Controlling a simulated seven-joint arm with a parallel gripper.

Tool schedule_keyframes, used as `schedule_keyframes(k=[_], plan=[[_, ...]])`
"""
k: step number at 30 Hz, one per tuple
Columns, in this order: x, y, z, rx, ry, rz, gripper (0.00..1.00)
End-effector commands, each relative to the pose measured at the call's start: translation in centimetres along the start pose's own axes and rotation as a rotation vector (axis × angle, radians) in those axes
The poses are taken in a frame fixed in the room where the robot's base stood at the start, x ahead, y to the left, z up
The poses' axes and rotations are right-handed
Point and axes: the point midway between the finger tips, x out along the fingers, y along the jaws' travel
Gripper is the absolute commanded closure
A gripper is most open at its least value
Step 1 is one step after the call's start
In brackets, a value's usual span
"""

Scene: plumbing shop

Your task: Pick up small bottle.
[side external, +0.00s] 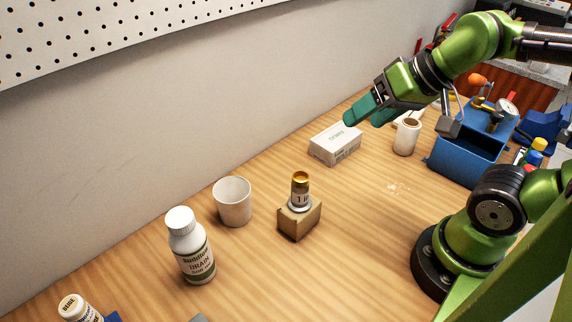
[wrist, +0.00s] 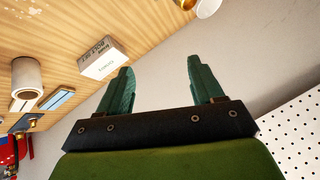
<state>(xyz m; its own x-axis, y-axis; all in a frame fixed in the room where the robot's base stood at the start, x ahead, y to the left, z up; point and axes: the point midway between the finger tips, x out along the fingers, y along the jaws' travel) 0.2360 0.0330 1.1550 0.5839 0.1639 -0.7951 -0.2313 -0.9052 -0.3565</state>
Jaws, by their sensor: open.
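A larger white bottle labelled as drain product (side external: 191,247) stands nearer the camera, and another white-capped bottle (side external: 78,308) is cut off at the bottom left. My gripper (side external: 364,119) is open and empty, raised in the air above and behind the white box, well apart from every bottle. In the wrist view its two green fingers (wrist: 160,65) are spread with nothing between them. No bottle shows clearly there.
A white cup (side external: 233,203) stands left of the block. A white box (side external: 335,144), also in the wrist view (wrist: 103,59), and a paper roll (side external: 406,137) lie farther back. A blue tool caddy (side external: 463,164) is at right. The wall runs behind; bare table lies right of the block.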

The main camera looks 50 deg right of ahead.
Motion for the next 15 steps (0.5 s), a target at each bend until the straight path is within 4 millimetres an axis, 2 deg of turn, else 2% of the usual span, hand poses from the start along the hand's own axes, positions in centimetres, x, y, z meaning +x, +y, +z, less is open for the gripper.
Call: schedule_keyframes(k=[1,6,15], plan=[[0.00,0.00,0.00,0.000,0.000,0.000,0.26],[0.00,0.00,0.00,0.000,0.000,0.000,0.04],[0.16,-0.31,0.24,-0.013,-0.012,-0.006,0.04]])
